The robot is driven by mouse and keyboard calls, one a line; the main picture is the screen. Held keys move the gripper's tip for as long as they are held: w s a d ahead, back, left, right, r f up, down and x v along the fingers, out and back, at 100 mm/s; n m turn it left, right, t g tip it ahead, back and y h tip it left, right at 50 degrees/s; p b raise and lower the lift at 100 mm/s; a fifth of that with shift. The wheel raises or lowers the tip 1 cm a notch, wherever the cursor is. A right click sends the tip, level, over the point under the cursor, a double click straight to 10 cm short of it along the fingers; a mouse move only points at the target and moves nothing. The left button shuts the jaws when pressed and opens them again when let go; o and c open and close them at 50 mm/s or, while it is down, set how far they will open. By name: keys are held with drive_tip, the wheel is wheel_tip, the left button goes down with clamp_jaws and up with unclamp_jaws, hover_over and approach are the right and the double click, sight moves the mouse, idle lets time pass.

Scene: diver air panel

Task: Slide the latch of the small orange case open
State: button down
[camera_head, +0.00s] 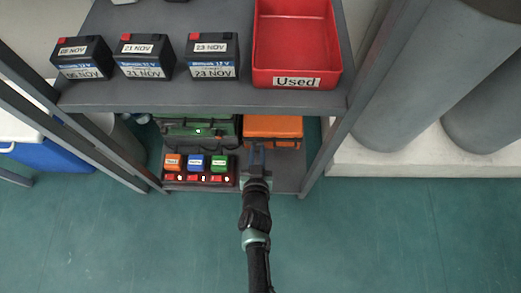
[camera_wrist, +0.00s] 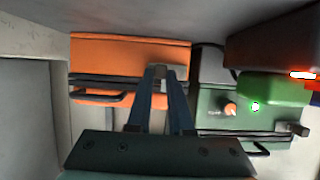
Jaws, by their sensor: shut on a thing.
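The small orange case (camera_head: 273,130) sits on the lower shelf, at the right. In the wrist view the orange case (camera_wrist: 115,52) shows its front, with a dark seam and a black handle (camera_wrist: 98,98). My gripper (camera_head: 257,150) reaches in to the case's front. In the wrist view my gripper (camera_wrist: 160,78) has its two blue-grey fingers close together on a small grey latch (camera_wrist: 160,71) at the case's front edge, beside the handle. The fingertips partly hide the latch, and I cannot tell how far it has slid. The lid looks closed.
A green case (camera_head: 198,130) stands beside the orange one, with a tray of coloured blocks (camera_head: 200,184) before it. The upper shelf (camera_head: 160,97) holds several batteries and a red "Used" bin (camera_head: 297,45), close above my arm. Shelf posts stand at both sides.

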drive_tip(key=c, duration=1)
unclamp_jaws()
drive_tip(key=shift+d, duration=0.3)
drive_tip(key=shift+o, duration=1)
drive_tip(key=shift+a, duration=0.1)
drive_tip(key=shift+s+r, duration=0.1)
drive_tip(key=p+v, duration=0.8)
drive_tip(key=v, duration=0.4)
drive_tip(key=shift+s, duration=0.45)
drive_tip(key=shift+a, duration=0.1)
